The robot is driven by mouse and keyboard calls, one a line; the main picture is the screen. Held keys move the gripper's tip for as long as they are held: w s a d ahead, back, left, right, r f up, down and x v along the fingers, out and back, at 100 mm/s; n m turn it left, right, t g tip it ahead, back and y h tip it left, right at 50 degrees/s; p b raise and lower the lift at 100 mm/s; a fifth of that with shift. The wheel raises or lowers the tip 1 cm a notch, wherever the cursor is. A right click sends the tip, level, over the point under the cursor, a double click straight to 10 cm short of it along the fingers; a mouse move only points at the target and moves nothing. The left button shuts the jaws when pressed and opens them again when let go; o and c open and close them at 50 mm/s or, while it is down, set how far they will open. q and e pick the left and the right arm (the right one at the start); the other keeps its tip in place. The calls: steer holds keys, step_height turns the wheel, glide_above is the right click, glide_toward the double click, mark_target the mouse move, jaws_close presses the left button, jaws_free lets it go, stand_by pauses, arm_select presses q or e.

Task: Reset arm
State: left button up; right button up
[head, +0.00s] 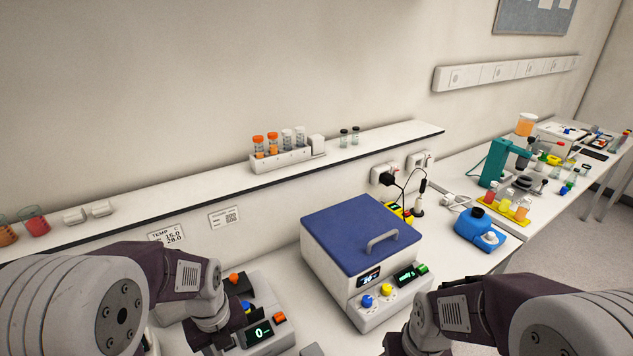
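Both of my arms show low in the head view. My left arm comes in from the left edge and bends down over a small device with a green display (262,333). My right arm comes in from the lower right corner and bends down at the bottom edge. Neither gripper's fingers show, so what they hold cannot be seen. On the wall shelf (370,146) a white rack (282,160) holds orange-capped tubes (259,146) and clear-capped tubes (300,136).
A blue-lidded box (352,228) with a handle stands on the bench between my arms. A blue container (478,229) stands to its right. A green microscope-like device (495,163) and small bottles (505,207) stand farther right. Beakers (34,222) stand on the shelf's left end.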

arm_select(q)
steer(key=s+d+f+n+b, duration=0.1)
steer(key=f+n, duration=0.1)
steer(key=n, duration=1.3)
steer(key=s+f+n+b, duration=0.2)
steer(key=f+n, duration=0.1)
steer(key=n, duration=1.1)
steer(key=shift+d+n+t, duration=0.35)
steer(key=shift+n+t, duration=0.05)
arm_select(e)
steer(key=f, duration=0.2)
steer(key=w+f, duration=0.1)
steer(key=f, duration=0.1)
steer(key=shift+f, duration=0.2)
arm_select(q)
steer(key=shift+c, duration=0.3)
